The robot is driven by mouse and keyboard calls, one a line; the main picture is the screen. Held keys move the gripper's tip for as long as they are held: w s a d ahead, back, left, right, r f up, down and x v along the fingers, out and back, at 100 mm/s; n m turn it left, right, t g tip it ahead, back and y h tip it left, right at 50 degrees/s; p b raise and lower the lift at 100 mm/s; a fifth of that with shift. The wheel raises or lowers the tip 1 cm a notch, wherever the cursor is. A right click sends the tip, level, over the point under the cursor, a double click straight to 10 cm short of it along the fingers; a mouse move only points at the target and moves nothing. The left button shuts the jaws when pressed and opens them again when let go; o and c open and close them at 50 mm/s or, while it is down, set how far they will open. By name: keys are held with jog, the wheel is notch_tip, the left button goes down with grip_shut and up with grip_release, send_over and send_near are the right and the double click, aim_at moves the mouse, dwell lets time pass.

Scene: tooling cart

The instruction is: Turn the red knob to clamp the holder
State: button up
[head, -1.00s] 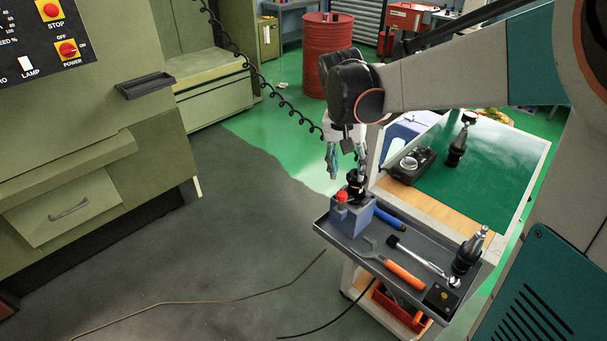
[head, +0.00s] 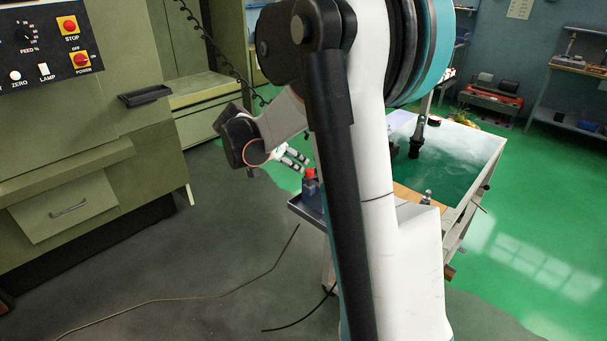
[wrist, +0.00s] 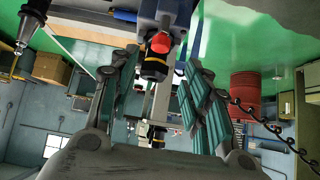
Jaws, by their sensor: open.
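The red knob (head: 310,173) sits on the blue-grey clamping block (head: 312,190) on the cart tray. My gripper (head: 296,159) is open and empty, just left of and slightly above the knob, tilted sideways. In the wrist view, the picture is upside down. The knob (wrist: 160,43) appears ahead, between the tips of the spread fingers, with no contact visible. The block (wrist: 176,12) is above it. The dark holder (wrist: 154,68) with an orange ring shows just below the knob. In the head view my arm hides the holder and part of the block.
The grey tray (head: 296,205) is mostly hidden behind my arm. Another tapered tool holder (wrist: 50,14) stands apart at the wrist view's upper left. The green-topped table (head: 455,160) lies behind the cart. A green machine (head: 85,130) stands at left, with open floor between.

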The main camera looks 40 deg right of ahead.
aim_at(309, 170)
jog(key=b+x, duration=0.2)
jog(key=x, duration=0.7)
jog(key=shift+w+d+f, duration=0.1)
